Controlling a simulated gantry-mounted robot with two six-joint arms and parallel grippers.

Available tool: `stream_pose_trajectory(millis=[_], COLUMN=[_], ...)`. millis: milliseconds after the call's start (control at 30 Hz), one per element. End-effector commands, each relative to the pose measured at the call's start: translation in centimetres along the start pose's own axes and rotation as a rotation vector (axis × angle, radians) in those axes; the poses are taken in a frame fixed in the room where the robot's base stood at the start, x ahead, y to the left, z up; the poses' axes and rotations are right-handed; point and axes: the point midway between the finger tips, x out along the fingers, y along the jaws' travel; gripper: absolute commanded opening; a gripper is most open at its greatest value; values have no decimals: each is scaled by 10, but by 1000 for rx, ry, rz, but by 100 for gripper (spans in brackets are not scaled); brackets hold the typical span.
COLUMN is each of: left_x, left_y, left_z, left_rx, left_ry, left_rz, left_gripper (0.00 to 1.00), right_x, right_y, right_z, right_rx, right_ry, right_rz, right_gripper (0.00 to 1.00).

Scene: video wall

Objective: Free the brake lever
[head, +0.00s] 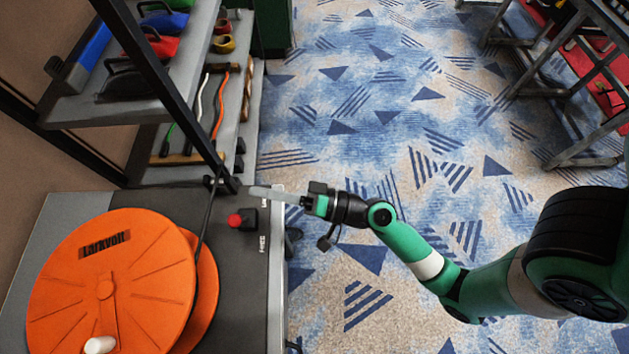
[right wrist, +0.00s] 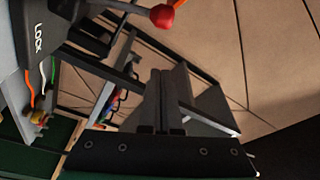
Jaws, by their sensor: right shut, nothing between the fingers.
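The brake lever has a red ball knob (head: 235,220) and a black base (head: 250,218) on the dark panel beside the orange cable reel (head: 120,275). The white FREE marking (head: 263,243) is readable on the panel; the LOCK marking is partly hidden in the head view but readable in the right wrist view (right wrist: 38,38). The knob also shows at the top of the right wrist view (right wrist: 162,15). My right gripper (head: 252,190) is shut and empty, its fingers pointing left just beyond the knob, apparently apart from it. My left gripper is out of view.
A black post (head: 165,85) and shelves (head: 130,105) with coloured tools stand behind the panel at the left. A black cable (head: 205,215) runs to the reel. Patterned floor (head: 380,110) is open at the right; a metal rack (head: 575,90) stands far right.

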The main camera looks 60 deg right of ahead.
Motion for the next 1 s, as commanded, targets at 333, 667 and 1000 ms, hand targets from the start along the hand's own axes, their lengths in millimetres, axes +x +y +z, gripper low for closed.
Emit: stream_pose_trajectory(millis=[333, 667, 1000], left_x=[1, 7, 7], left_y=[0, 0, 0], left_z=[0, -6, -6], left_rx=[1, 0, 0], left_ry=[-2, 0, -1], left_rz=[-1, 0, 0], left_gripper=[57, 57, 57], right_x=[-78, -94, -94], right_y=[-3, 0, 0], right_z=[-1, 3, 3], right_rx=[7, 2, 2], right_ry=[3, 3, 2], right_rz=[13, 4, 4], right_gripper=[0, 0, 0])
